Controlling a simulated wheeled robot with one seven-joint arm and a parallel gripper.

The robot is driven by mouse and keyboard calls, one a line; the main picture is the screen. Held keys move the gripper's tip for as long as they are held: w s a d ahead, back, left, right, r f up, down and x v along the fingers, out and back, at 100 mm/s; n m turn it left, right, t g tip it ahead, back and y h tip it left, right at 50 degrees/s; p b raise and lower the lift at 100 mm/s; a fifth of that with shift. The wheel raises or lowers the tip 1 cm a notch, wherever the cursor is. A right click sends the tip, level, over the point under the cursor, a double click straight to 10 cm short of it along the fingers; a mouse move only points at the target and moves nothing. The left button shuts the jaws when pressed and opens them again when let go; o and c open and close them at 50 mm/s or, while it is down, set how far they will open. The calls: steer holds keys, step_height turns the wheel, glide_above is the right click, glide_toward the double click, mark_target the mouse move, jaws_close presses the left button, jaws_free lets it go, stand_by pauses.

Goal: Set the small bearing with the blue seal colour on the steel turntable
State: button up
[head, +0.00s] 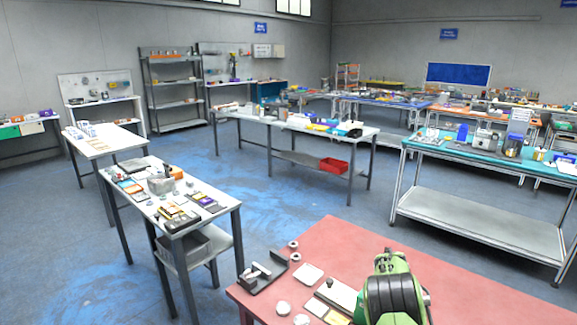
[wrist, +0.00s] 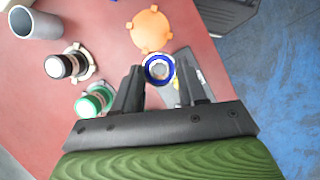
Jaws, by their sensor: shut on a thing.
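The bearing with a blue ring (wrist: 158,57) shows in the wrist view, between the dark fingertips of my gripper (wrist: 160,76). My gripper is shut on it, and its pale centre faces the camera. In the head view my green and black arm covers the front right of the red table, and the fingertips and bearing are hidden there. I cannot pick out the steel turntable with certainty in either view.
In the wrist view, an orange lobed disc (wrist: 150,30), a black-banded part (wrist: 62,66), a green-ringed part (wrist: 90,105) and a grey tube (wrist: 36,23) stand on the red table (wrist: 105,22). In the head view, a black fixture (head: 258,283) stands at the table's left.

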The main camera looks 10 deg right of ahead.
steer(key=s+a+f+m+y, duration=0.1)
steer(key=s+a+f+m, duration=0.15)
steer(key=a, duration=0.75)
steer(key=s+a+f+m+y, duration=0.1)
steer(key=a+f+m, duration=0.15)
steer(key=a, duration=0.85)
step_height(320, 180, down, 7)
steer(key=n+b, duration=0.1)
steer(key=b, duration=0.5)
steer(key=shift+w+d+f, duration=0.15)
steer(key=shift+w+d, duration=0.15)
steer(key=shift+d, duration=0.05)
